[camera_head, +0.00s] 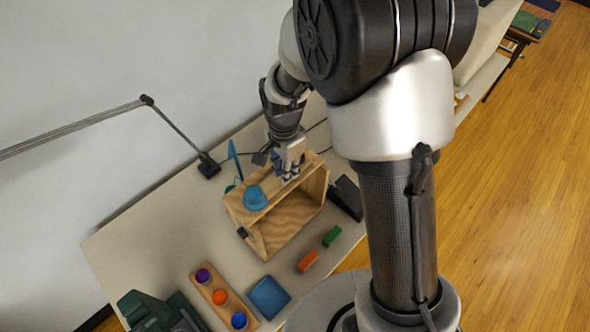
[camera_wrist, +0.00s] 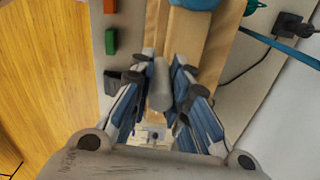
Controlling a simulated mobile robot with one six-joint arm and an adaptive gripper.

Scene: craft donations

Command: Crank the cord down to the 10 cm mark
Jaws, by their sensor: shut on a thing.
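A wooden open-sided box (camera_head: 232,207) stands on the table, and its top board also shows in the wrist view (camera_wrist: 190,40). A blue rounded piece (camera_head: 255,199) sits on its top; its lower edge shows in the wrist view (camera_wrist: 196,4). My gripper (camera_head: 291,172) is over the far right part of the box top. In the wrist view its fingers (camera_wrist: 160,80) are shut on a grey cylindrical handle (camera_wrist: 159,88), which appears to be the crank handle. The cord and a 10 cm mark cannot be made out.
A black block (camera_head: 347,198) stands right of the box. A green block (camera_head: 332,236) and an orange block (camera_head: 307,261) lie in front.

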